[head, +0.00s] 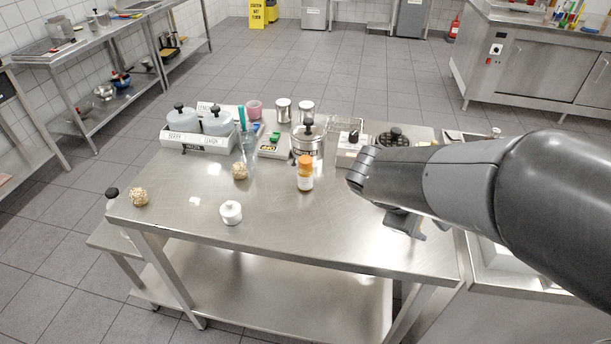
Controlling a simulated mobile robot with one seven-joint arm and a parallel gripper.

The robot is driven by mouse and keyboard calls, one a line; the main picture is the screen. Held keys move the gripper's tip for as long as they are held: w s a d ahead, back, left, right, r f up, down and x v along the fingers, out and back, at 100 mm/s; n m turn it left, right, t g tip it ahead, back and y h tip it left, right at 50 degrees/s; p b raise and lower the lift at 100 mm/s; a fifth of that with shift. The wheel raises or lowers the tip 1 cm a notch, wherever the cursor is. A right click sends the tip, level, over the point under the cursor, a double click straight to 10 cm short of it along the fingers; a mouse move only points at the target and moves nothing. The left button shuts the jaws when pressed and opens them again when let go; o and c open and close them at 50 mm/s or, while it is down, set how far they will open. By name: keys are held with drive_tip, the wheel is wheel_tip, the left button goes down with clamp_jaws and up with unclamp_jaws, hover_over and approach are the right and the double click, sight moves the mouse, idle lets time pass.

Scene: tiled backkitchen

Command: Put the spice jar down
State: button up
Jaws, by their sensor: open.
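The spice jar (305,174) stands upright on the steel table (275,225). It has an orange cap, an orange-brown body and a pale label. My gripper (405,226) is at the right part of the table, to the right of the jar and apart from it. It is open, and I see nothing held in it. My arm hides part of the gripper and the table's right side.
The front middle is clear.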

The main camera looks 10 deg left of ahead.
drive_tip(key=w+a+f+n+t+h, duration=0.2)
drive_tip(key=w+a+n+t, duration=0.2)
drive_tip(key=w+a+n, duration=0.25)
drive_tip(key=n+t+y, duration=0.5)
drive_tip(key=n+t, duration=0.5)
drive_tip(key=n, duration=0.4)
approach(307, 158)
drive_tip(key=shift+w+d, duration=0.15)
drive_tip(key=shift+w, duration=0.45)
drive_tip(key=x, duration=0.6)
drive_tip(key=f+x, duration=0.1)
drive_tip(key=x, duration=0.3)
drive_tip(key=shift+w, duration=0.15)
drive_tip(key=shift+c, duration=0.5)
drive_tip(key=shift+r, duration=0.1)
clamp_jaws()
